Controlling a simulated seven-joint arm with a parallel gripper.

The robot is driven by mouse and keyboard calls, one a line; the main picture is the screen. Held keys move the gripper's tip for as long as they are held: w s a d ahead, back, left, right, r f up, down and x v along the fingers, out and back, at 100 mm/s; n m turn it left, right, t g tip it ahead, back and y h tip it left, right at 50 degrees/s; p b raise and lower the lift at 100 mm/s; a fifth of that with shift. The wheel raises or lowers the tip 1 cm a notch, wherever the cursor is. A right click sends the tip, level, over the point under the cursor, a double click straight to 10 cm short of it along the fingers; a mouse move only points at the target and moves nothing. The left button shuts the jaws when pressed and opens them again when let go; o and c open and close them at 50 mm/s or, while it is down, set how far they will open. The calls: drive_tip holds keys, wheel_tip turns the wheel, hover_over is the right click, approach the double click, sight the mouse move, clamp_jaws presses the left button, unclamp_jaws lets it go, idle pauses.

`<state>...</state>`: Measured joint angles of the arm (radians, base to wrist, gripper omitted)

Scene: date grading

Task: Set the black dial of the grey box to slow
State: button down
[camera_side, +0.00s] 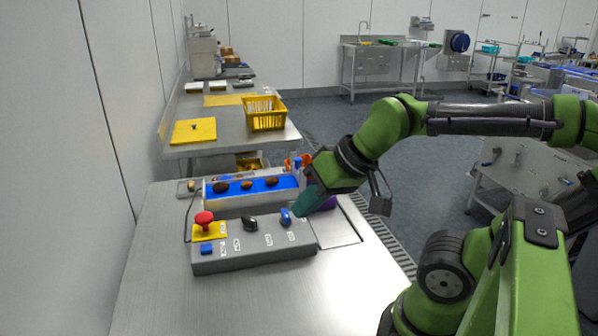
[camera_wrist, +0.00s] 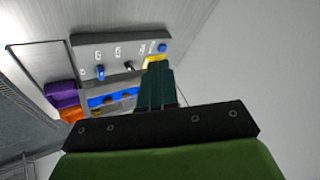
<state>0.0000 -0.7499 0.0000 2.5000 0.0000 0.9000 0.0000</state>
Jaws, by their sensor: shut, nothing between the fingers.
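The grey box (camera_side: 262,256) lies on the near table, and it also shows upside down in the wrist view (camera_wrist: 92,52). Its black dial (camera_side: 250,223) is in the middle of the top, between a blue dial (camera_side: 285,216) and a red mushroom button (camera_side: 204,220). Small white labels lie by the dials, too small to read; I cannot tell the dial's setting. The black dial is clear in the wrist view (camera_wrist: 129,67). My gripper (camera_side: 300,208) is shut and empty, above the box. In the wrist view its teal fingers (camera_wrist: 157,67) hide the red button.
A blue button (camera_side: 206,249) sits at the box's front left. Behind the box a blue tray (camera_side: 261,188) holds dark dates. Orange and purple containers (camera_wrist: 64,98) stand beside it. Bare table lies in front of the box.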

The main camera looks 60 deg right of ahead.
drive_tip(key=c, duration=1.7)
unclamp_jaws()
drive_tip(key=o, duration=0.3)
drive_tip(key=shift+w+f+g, duration=0.1)
drive_tip(key=shift+f+g, duration=0.2)
drive_tip(key=shift+f, duration=0.15)
drive_tip(key=o, duration=0.4)
drive_tip(key=w+d, duration=0.1)
drive_tip(key=w, duration=0.2)
drive_tip(key=w+d+g, duration=0.1)
drive_tip(key=w, duration=0.2)
drive_tip(key=w+d+g, duration=0.1)
drive_tip(key=w, duration=0.2)
drive_tip(key=shift+d+f+m, duration=0.15)
drive_tip(key=shift+d+m, duration=0.05)
drive_tip(key=shift+m, duration=0.1)
drive_tip(key=shift+c, duration=0.2)
drive_tip(key=n+g+h, duration=0.2)
drive_tip(key=n+g, duration=0.1)
drive_tip(key=g, duration=0.2)
hover_over(249, 218)
drive_tip(key=shift+f, duration=0.65)
wheel_tip(249, 218, down, 16)
drive_tip(key=shift+f, duration=0.1)
clamp_jaws()
